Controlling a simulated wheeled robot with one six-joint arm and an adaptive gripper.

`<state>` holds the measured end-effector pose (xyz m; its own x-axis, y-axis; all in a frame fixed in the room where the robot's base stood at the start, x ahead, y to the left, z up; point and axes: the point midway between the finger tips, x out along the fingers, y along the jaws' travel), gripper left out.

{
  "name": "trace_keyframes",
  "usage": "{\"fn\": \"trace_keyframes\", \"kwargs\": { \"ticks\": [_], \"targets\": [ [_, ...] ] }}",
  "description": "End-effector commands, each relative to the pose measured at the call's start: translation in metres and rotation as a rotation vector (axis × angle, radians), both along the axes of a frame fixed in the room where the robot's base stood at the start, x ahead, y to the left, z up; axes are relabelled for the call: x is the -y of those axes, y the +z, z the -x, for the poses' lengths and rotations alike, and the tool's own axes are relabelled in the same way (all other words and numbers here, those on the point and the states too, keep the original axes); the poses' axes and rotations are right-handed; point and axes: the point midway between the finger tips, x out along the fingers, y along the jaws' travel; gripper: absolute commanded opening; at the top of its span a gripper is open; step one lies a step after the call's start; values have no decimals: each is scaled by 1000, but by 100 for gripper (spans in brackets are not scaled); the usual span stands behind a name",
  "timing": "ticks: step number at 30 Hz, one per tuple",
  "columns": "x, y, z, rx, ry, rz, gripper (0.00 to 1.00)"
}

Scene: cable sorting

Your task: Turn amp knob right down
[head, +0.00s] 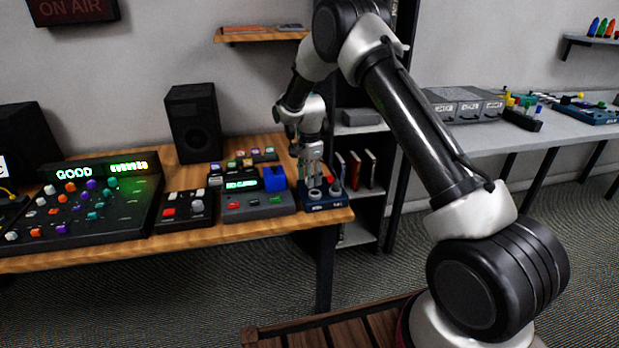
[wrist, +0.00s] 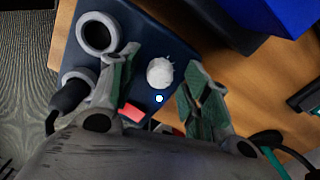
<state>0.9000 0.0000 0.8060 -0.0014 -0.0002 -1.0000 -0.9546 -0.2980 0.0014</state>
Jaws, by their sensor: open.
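The amp is a small dark blue box (head: 326,206) at the right front corner of the wooden table, and its top fills the middle of the wrist view (wrist: 140,28). A round whitish knob (wrist: 160,72) stands on it, with a small lit light (wrist: 159,99) and a red part (wrist: 132,112) close by. My gripper (head: 315,184) points down over the amp. In the wrist view its green-padded fingers (wrist: 155,93) are open, one on each side of the knob, with visible gaps. I cannot tell how far above the knob the fingertips are.
Two grey ring sockets (wrist: 97,34) sit at the amp's edge, one with a black plug (wrist: 70,94). A grey device with a blue block (head: 274,179) stands just left of the amp. A mixer (head: 85,210) and a speaker (head: 193,122) are further left. The table edge is close on the right.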

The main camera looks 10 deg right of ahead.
Motion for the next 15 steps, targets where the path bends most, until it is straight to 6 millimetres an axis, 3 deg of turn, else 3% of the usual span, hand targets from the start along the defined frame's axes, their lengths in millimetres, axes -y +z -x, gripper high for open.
{"fn": "trace_keyframes", "kwargs": {
  "ticks": [9,15],
  "targets": [
    [0,-4,0,2,1,-1,47],
    [0,-4,0,1,1,0,13]
  ]
}}
